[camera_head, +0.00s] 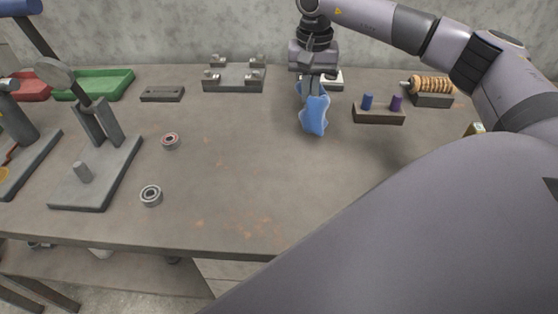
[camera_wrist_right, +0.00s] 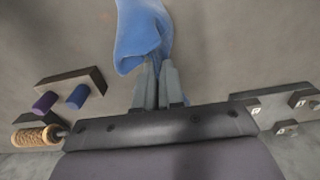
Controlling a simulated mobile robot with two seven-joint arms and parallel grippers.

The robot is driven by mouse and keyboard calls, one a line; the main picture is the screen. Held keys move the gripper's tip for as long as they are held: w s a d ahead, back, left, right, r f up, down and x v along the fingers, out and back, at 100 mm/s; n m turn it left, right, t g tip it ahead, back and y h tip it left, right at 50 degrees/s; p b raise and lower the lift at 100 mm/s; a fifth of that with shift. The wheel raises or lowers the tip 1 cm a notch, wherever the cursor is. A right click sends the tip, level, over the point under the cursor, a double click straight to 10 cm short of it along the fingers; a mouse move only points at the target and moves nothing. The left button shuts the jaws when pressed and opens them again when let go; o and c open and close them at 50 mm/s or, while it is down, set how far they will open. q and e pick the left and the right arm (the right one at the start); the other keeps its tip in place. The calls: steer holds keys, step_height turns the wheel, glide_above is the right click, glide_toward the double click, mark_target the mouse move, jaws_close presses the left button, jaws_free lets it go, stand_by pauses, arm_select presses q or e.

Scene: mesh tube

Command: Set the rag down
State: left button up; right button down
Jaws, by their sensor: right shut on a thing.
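The blue rag (camera_head: 315,112) hangs from my right gripper (camera_head: 314,80) over the back middle of the workbench (camera_head: 240,150). The gripper is shut on the rag's upper part, and the cloth droops below the fingers. In the right wrist view the rag (camera_wrist_right: 140,35) spreads out beyond the fingertips of the gripper (camera_wrist_right: 155,70). I cannot tell whether its lower end touches the bench. My left gripper is not in view.
A block with blue and purple pegs (camera_head: 379,115) stands right of the rag, with a ribbed orange roller (camera_head: 432,86) beyond it. A grey fixture (camera_head: 234,78) is at back left. Two bearings (camera_head: 151,194) lie left of centre. The middle bench is clear.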

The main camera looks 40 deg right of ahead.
steer(key=c, duration=0.5)
jaws_free()
step_height(320, 180, up, 7)
steer(key=shift+r, duration=0.1)
stand_by(0.5)
